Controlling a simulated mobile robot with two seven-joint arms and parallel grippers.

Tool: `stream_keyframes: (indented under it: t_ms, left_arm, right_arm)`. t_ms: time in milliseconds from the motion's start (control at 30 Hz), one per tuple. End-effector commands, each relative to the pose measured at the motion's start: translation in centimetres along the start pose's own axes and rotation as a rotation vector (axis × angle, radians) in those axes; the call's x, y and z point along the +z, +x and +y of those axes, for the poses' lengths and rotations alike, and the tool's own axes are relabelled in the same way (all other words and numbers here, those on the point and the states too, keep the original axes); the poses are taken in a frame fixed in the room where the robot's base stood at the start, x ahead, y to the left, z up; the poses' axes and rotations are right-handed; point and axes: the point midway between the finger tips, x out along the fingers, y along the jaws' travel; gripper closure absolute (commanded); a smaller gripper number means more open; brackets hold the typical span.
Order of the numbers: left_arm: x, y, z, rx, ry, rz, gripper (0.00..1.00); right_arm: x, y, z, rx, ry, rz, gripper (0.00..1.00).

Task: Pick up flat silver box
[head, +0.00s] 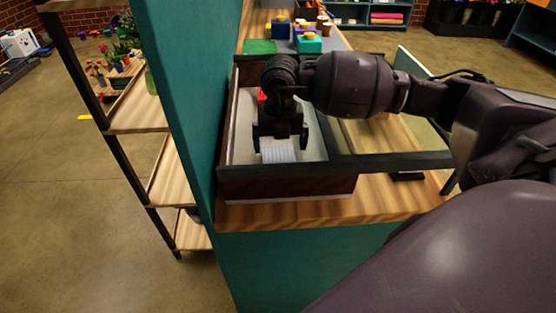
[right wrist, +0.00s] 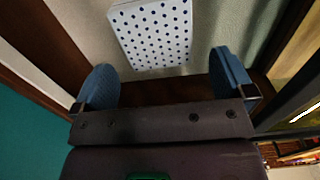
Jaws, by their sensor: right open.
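A flat pale box lies on the floor of a dark wooden bin (head: 288,186). In the head view the box (head: 279,154) looks whitish with faint lines. In the right wrist view the box (right wrist: 153,35) shows a white top with dark blue dots, ahead of the fingers. My right gripper (head: 280,142) reaches down into the bin above the box and hides part of it. In the right wrist view the right gripper (right wrist: 164,78) is open, with nothing between its blue fingertips. My left gripper is not in view.
A red object (head: 261,95) shows behind my right gripper in the bin. The bin's dark walls stand close around the gripper. A teal panel (head: 190,90) rises on the left. Colored boxes (head: 308,43) and a green mat (head: 259,47) lie beyond the bin.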

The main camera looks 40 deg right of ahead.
Motion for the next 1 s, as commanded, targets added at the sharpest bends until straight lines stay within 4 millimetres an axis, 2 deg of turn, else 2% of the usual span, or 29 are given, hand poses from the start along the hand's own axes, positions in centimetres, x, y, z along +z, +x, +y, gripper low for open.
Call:
stream_keyframes:
  t_ms: [233, 533, 767, 800, 867, 1000]
  left_arm:
    - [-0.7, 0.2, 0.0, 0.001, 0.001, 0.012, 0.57]
    - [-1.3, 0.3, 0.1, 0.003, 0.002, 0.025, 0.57]
    - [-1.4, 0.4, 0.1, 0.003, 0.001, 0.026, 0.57]
    - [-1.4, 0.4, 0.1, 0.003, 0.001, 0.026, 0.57]
    - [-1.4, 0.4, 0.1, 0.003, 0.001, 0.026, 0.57]
    - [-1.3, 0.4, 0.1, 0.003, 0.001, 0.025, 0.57]
  right_arm:
    - [-0.1, 1.6, 0.2, 0.001, -0.001, 0.002, 0.0]
    - [-0.1, 5.4, 0.4, -0.001, 0.001, 0.002, 0.0]
    - [0.0, 5.7, 0.4, 0.0, -0.001, -0.001, 0.0]
    - [0.0, 5.7, 0.4, 0.0, -0.001, -0.001, 0.02]
    - [0.0, 5.7, 0.4, 0.0, -0.001, -0.001, 0.11]
    - [0.0, 5.7, 0.4, 0.0, -0.001, -0.001, 0.32]
